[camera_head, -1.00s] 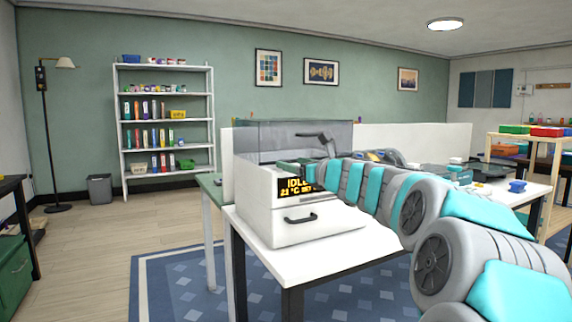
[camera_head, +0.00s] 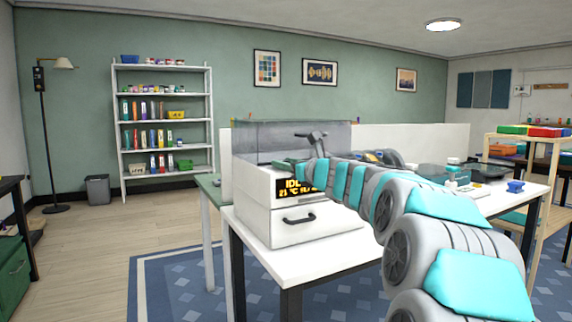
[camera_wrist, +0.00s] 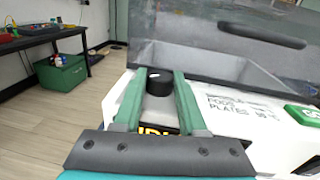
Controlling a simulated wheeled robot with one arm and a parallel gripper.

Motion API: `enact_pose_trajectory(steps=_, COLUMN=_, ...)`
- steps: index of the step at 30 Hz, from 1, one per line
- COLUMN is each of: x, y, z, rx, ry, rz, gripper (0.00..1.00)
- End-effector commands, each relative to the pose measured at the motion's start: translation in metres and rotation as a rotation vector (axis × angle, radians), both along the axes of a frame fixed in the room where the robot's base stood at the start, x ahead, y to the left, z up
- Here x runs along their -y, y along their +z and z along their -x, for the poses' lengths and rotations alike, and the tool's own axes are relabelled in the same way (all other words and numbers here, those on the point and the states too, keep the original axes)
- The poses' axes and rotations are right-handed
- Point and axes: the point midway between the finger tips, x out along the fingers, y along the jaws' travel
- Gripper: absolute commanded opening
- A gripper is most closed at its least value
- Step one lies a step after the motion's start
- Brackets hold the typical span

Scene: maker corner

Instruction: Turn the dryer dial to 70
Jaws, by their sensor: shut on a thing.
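The dryer (camera_head: 258,222) is a white box with a clear grey lid on a white table. Its black display (camera_head: 288,187) shows amber text, apparently IDLE and 21 °C, partly covered by my arm. In the wrist view the black dial (camera_wrist: 159,83) with a pale mark stands on the dryer's top. My gripper (camera_wrist: 159,76) has its two green fingers on either side of the dial, shut on it. In the head view my gripper (camera_head: 290,170) is small at the display's top edge, and the dial cannot be made out. The dial's number scale is not readable.
The lid (camera_wrist: 225,50) with its dark handle rises just behind the dial. A green button (camera_wrist: 303,117) sits at the right on the dryer. A drawer handle (camera_head: 299,218) is on the dryer's front. Open floor (camera_head: 95,250) lies to the left.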

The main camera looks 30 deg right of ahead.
Motion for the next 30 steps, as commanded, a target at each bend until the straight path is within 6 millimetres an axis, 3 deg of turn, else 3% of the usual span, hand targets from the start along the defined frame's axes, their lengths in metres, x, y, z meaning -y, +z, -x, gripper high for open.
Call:
enact_pose_trajectory(steps=1, x=0.0001, y=-0.0001, z=0.0000, rx=0.000, ry=0.000, rz=0.000, gripper=0.23)
enact_pose_trajectory(steps=7, x=0.0002, y=-0.0001, z=0.0000, rx=0.000, ry=0.000, rz=0.000, gripper=0.01)
enact_pose_trajectory(steps=30, x=-0.0057, y=-0.0003, z=-0.0003, rx=0.001, ry=-0.110, rz=-0.001, gripper=0.00)
